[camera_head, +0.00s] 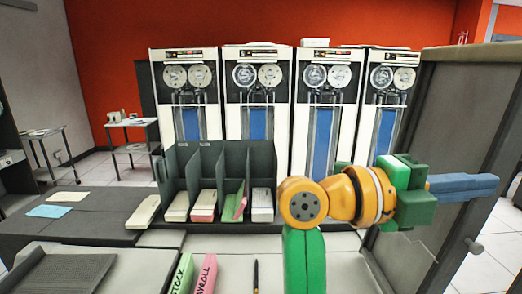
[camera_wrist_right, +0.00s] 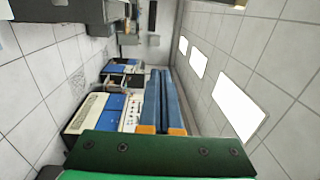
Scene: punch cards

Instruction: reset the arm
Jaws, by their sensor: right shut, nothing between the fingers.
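My right arm (camera_head: 362,194), orange and green, rises from the lower middle of the head view and bends over to the right. My right gripper (camera_head: 492,184) has blue fingers pointing right, in the air in front of the grey panel. In the right wrist view its two blue fingers (camera_wrist_right: 159,75) lie side by side with nothing between them, so it is shut and empty. My left gripper does not show in either view.
A dark card rack (camera_head: 178,166) holds card stacks in several slots. A green block (camera_head: 181,274) and a pink block (camera_head: 206,274) lie on the desk in front. A grey panel (camera_head: 455,110) stands at the right. Tape cabinets (camera_head: 257,60) line the back.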

